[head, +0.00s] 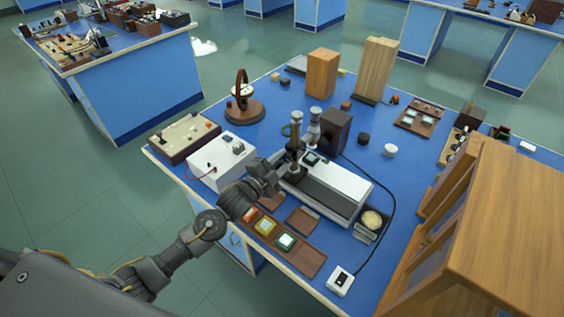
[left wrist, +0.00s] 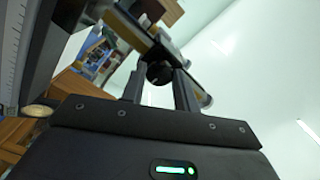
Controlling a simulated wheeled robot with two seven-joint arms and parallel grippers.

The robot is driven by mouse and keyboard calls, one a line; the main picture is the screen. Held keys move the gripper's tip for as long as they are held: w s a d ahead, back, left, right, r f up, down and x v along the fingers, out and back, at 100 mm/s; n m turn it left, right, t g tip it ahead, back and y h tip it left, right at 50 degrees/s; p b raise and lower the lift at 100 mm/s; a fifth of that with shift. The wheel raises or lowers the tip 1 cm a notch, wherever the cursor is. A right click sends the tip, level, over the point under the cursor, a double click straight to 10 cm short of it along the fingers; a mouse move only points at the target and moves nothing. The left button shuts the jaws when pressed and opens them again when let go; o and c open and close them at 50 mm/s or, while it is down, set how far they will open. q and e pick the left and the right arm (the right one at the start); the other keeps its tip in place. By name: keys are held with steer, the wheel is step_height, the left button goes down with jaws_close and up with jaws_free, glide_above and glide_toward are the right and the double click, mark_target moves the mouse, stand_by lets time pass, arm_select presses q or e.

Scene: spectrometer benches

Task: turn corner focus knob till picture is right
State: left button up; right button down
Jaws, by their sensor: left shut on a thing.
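The spectrometer bench instrument has a long white and grey body (head: 335,190) with upright metal tubes (head: 297,130) at its back left end. A small dark screen (head: 313,157) is on its top, and its picture is too small to read. My left gripper (head: 286,170) is at the instrument's left end, and the head view does not show the knob behind it. In the left wrist view, a round black knob (left wrist: 158,73) sits between the two fingertips of the left gripper (left wrist: 160,84), which is shut on it. My right gripper is not in view.
A white box with dials (head: 222,160) stands left of the instrument. Coloured sample tiles (head: 286,241) lie on a brown strip in front. A black cable runs to a white switch box (head: 340,281). A wooden cabinet (head: 500,225) blocks the right side.

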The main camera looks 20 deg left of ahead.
arm_select(q)
steer(key=shift+m, duration=0.3)
steer(key=o, duration=1)
steer(key=shift+c, duration=0.2)
steer(key=b+v, duration=0.3)
steer(key=v, duration=0.8)
steer(key=shift+d, duration=0.1)
